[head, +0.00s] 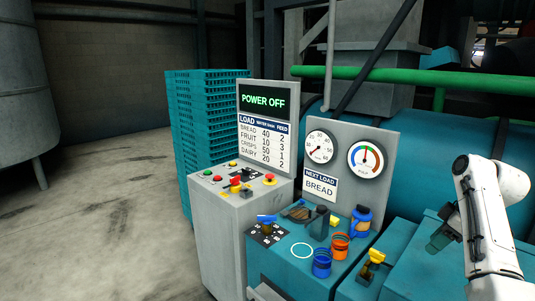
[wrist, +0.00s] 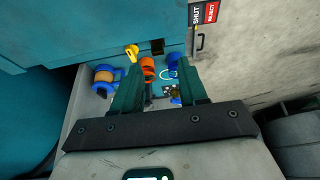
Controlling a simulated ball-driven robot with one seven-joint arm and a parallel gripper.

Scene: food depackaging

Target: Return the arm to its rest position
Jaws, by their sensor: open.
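My arm is folded at the right edge of the head view, with my gripper (head: 440,236) over the teal casing at the right. In the wrist view my gripper (wrist: 160,78) shows two dark green fingers, spread apart with nothing held between them. Beyond the fingers lie the panel's small items: an orange ring-shaped piece (wrist: 148,66), a blue one (wrist: 173,62) and a yellow handle (wrist: 132,50). The fingers partly hide the panel.
A grey control cabinet (head: 236,225) with a screen reading POWER OFF (head: 264,101) stands left of the teal console (head: 285,262). Two gauges (head: 366,158) sit on its back panel. Stacked teal crates (head: 185,130) stand behind. Open floor (head: 100,220) lies left.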

